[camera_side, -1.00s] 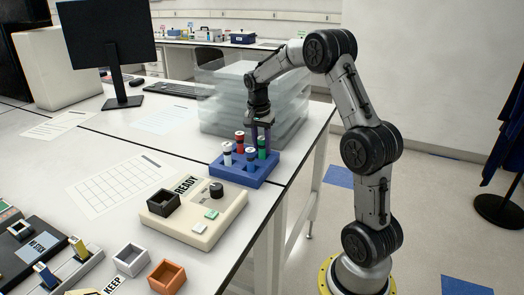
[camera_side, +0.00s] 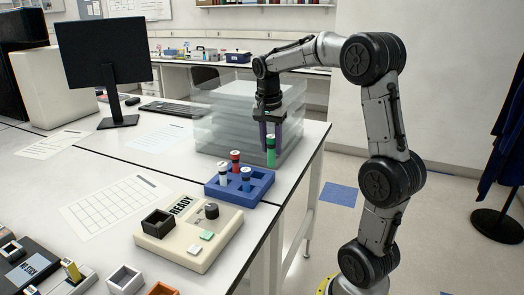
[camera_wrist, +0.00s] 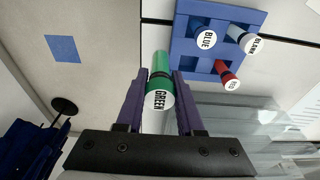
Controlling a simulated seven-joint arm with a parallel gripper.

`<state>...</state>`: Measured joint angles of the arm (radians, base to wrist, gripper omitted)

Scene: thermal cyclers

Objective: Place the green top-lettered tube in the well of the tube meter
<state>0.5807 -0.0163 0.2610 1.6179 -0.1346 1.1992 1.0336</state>
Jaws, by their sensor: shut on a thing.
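The green tube (camera_side: 271,152) is upright in my gripper (camera_side: 270,128), raised above and behind the blue rack's right side. In the wrist view the tube (camera_wrist: 160,92) sits between the two purple fingers (camera_wrist: 160,100), its white cap lettered GREEN. My gripper is shut on it near the cap. The tube meter appears to be the cream box (camera_side: 218,238) marked READY, on the table in front of the rack. Its square black well (camera_side: 158,223) is at its left and looks empty. My gripper is well away from it, behind and to the right.
The blue rack (camera_side: 262,190) holds a red (camera_side: 235,161), a blue (camera_side: 246,179) and a white tube (camera_side: 223,173). Clear stacked bins (camera_side: 215,125) stand behind. White and orange square holders (camera_side: 124,279) are at the front. A grid sheet (camera_side: 112,205) lies flat left of the meter.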

